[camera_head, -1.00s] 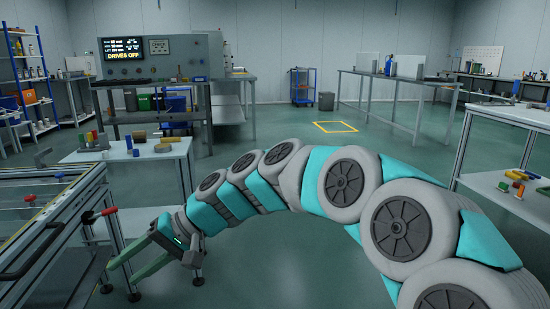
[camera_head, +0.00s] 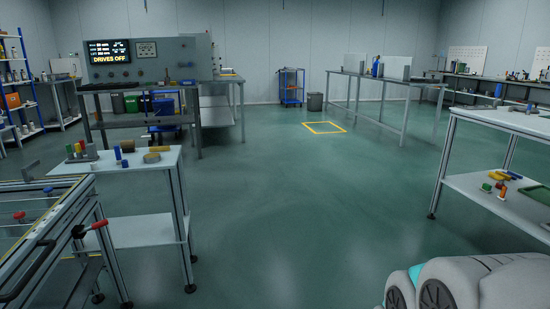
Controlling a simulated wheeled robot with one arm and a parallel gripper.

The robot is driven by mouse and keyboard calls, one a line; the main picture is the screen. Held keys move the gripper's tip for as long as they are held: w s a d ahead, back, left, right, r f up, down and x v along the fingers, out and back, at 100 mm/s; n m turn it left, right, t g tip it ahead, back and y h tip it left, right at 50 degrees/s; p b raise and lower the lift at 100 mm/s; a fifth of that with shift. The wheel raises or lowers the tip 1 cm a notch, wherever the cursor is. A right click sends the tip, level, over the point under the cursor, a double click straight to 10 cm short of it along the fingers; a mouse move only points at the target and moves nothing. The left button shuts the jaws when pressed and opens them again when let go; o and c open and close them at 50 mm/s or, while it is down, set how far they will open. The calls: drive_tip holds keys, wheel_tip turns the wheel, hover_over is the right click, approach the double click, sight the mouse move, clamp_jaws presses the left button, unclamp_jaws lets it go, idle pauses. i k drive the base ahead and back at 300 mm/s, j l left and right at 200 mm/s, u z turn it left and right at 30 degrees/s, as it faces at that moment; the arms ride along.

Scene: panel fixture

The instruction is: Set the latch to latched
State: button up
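A metal-framed panel fixture (camera_head: 62,238) stands at the lower left, partly cut off by the picture's edge. A small lever with a red grip (camera_head: 99,224) and a black knob (camera_head: 78,231) sits at its right side; it may be the latch, but its set position cannot be told. A dark curved handle (camera_head: 28,270) runs along the fixture's near side. My gripper is out of view. Only a grey and teal part of my arm shows at the lower right corner, well away from the fixture.
A white table (camera_head: 125,163) with small coloured parts stands just behind the fixture. A bench (camera_head: 490,190) with a lower shelf of coloured pieces stands at the right. A control console (camera_head: 150,60) reads "DRIVES OFF". The green floor (camera_head: 300,220) between is clear.

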sight(102, 223)
drive_tip(key=j+u, duration=0.1)
drive_tip(key=u, duration=0.85)
drive_tip(key=j+u, duration=0.1)
drive_tip(key=u, duration=0.4)
drive_tip(key=i, duration=0.05)
